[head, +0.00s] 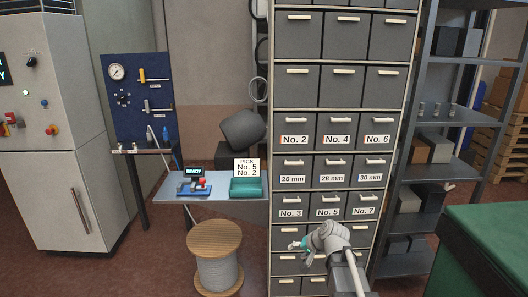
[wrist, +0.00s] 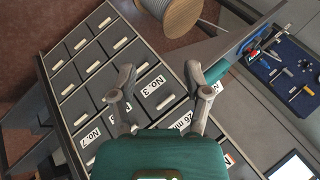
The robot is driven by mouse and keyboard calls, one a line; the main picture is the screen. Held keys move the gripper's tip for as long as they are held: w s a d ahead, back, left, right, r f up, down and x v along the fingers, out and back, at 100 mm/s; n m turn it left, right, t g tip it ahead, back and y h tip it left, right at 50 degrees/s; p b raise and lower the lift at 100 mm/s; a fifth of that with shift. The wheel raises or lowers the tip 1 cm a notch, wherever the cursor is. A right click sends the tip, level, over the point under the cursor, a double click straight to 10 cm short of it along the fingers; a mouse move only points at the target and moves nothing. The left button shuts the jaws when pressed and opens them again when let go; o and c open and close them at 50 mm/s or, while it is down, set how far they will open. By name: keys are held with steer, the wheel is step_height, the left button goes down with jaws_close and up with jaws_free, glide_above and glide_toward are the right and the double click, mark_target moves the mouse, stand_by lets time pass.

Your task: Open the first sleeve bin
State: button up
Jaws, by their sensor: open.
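The cabinet (head: 296,131) holds rows of grey bins with pale handles, all looking shut. The 26 mm bin (head: 291,168), 28 mm bin (head: 330,168) and a third mm-labelled bin (head: 367,168) form one row. No. 2 (head: 295,128), No. 4 and No. 6 sit above; No. 3 (head: 291,203), No. 5 (head: 328,203) and No. 7 sit below. A card (head: 247,168) reads PICK No. 5, No. 2. My gripper (head: 303,244) is in front of the cabinet, below No. 3 and No. 5. In the wrist view my gripper (wrist: 160,72) is open and empty, with No. 3 between its fingers.
A small table (head: 178,183) with a blue READY device (head: 193,189) and a green block (head: 246,187) stands left of the cabinet. A cable spool (head: 215,262) stands before it. A shelf rack is right; a green-topped bench (head: 490,240) is front right.

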steer(key=s+d+f+n+g+h, duration=0.1)
steer(key=s+f+n+g+h, duration=0.1)
steer(key=s, duration=0.6)
steer(key=s+d+f+n+g+h, duration=0.2)
steer(key=s+g+h, duration=0.1)
steer(key=s, duration=0.5)
steer(key=shift+d+g+h, duration=0.15)
steer(key=shift+g+h, duration=0.15)
